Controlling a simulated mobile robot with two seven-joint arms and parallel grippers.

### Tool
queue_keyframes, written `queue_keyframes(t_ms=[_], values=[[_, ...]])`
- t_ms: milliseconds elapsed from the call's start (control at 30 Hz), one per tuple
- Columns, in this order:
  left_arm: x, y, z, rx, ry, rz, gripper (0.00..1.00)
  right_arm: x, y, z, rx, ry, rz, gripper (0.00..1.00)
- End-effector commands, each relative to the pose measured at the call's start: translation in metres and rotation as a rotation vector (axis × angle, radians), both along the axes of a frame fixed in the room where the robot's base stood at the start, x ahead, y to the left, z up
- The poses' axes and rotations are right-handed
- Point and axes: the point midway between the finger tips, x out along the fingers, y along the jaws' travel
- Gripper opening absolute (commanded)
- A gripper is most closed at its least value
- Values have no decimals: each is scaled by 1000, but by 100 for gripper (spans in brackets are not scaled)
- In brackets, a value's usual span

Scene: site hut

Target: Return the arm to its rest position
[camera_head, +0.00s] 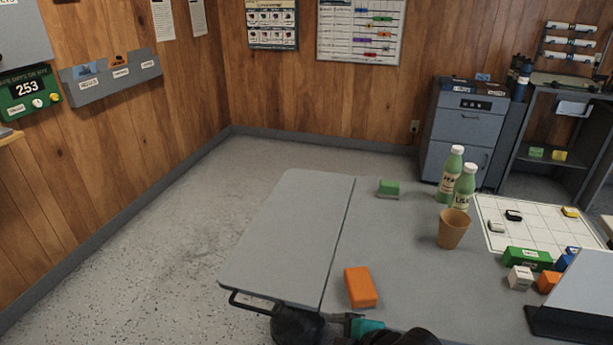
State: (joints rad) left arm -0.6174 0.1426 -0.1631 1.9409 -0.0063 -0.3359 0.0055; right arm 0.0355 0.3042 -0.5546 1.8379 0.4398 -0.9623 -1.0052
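Dark arm parts of mine with a teal band (367,327) show at the bottom edge, just in front of the table's near edge. A black rounded part (298,325) and a thin black loop (256,303) show to their left, by the table's near left corner. I cannot tell which arm these parts belong to. No gripper fingertips can be made out. The grey table (295,225) stands in front of me.
On the table are an orange block (360,287), a green block (388,188), two bottles (451,172), a tan cup (453,228), a gridded white sheet (540,236) and a green box (527,258). The table's left part is clear. Open floor (190,235) lies left.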

Motion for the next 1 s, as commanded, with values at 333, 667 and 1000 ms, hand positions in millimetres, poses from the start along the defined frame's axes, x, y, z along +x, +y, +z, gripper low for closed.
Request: queue_keyframes(t_ms=[333,667,1000], values=[[-5,0,-3,0,10,1,43,-64,-87,-43,470,102,-840,91],[-5,0,-3,0,11,1,43,-98,-127,-49,618,93,-1070,91],[-5,0,-3,0,11,1,43,-98,-126,-49,619,95,-1069,73]])
